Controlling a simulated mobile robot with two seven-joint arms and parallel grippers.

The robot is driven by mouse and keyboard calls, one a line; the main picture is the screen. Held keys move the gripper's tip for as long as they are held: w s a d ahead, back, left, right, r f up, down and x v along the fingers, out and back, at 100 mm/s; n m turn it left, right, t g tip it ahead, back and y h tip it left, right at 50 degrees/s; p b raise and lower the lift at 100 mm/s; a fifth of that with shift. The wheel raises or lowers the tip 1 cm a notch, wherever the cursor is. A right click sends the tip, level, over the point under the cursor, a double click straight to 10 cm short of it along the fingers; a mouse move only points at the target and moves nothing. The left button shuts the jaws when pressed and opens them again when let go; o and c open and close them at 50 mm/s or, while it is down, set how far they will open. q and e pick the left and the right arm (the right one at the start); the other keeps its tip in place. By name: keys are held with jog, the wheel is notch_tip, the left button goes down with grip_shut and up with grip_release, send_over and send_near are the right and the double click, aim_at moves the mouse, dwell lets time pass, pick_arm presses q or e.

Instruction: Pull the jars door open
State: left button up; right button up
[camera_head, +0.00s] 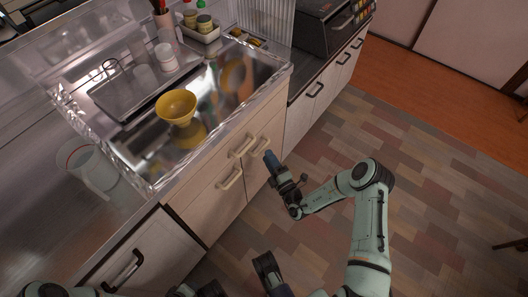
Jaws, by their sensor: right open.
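Pale wooden cabinet fronts stand below the sink counter. One light handle (230,178) is on the left front, and two more handles, a middle one (241,147) and a right one (259,147), sit close together to its right. The fronts look closed. No jars show behind them, and I cannot tell which front is the jars door. My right gripper (279,169) is open just in front of the right cabinet front, near the right handle and apparently apart from it. A dark part at the bottom middle may be my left gripper (268,267); its fingers are unclear.
A white cabinet with a black handle (123,270) is at lower left. A dark oven (333,22) is at upper right. Patterned floor (450,190) is open at right.

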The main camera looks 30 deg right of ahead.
jog(key=shift+w+r+b, duration=0.15)
jog(key=shift+w+r, duration=0.05)
jog(key=shift+w, duration=0.8)
jog(key=shift+w+r+b, duration=0.15)
jog(key=shift+w, duration=0.8)
grip_shut()
